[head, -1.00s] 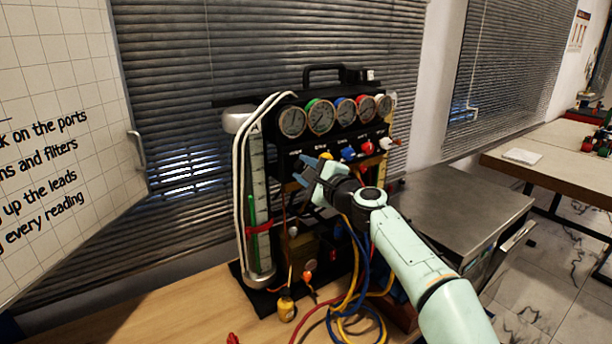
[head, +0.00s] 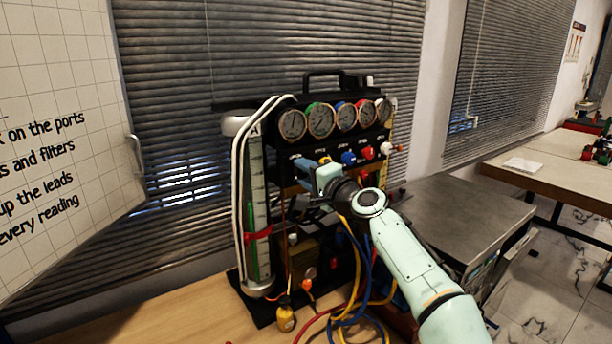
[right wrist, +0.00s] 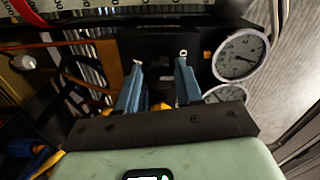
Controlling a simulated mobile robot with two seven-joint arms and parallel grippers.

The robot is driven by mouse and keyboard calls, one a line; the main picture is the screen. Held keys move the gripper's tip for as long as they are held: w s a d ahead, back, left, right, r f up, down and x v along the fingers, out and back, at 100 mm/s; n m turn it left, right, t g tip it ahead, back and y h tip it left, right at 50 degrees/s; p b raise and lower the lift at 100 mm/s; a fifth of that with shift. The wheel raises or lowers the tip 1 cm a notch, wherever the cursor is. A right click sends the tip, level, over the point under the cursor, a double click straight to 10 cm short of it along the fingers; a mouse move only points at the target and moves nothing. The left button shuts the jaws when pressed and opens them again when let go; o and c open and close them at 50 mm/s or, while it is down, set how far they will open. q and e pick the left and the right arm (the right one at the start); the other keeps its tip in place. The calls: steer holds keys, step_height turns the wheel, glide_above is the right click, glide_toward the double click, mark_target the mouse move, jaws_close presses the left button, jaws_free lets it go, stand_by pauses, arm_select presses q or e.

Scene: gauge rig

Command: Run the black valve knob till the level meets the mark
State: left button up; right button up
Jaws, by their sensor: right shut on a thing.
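My right gripper (head: 303,165) reaches the left end of the knob row on the black gauge rig (head: 283,143). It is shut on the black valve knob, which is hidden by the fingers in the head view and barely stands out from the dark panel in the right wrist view. The blue fingers (right wrist: 160,78) there point at the panel, with a yellow knob (right wrist: 161,105) just below. The upright level tube (head: 257,195) stands at the rig's left, with a green column inside and a red band (head: 258,235) around it. The green appears to reach above the band. My left gripper is out of view.
Blue (head: 348,157), red (head: 368,152) and white (head: 387,147) knobs sit close to the right of my gripper. Several round gauges (head: 320,121) line the top. Blue and yellow hoses (head: 352,290) hang under my arm. A grey metal top (head: 465,215) lies to the right.

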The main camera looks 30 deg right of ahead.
stand_by(0.4)
steer(key=o, duration=1)
steer(key=shift+o, duration=0.2)
arm_select(q)
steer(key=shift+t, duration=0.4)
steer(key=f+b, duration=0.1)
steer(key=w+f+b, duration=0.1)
steer(key=b, duration=0.1)
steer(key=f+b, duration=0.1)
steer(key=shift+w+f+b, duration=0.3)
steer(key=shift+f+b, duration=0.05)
arm_select(e)
steer(key=s+d, duration=0.1)
steer(key=s, duration=1.2)
steer(key=shift+s, duration=0.2)
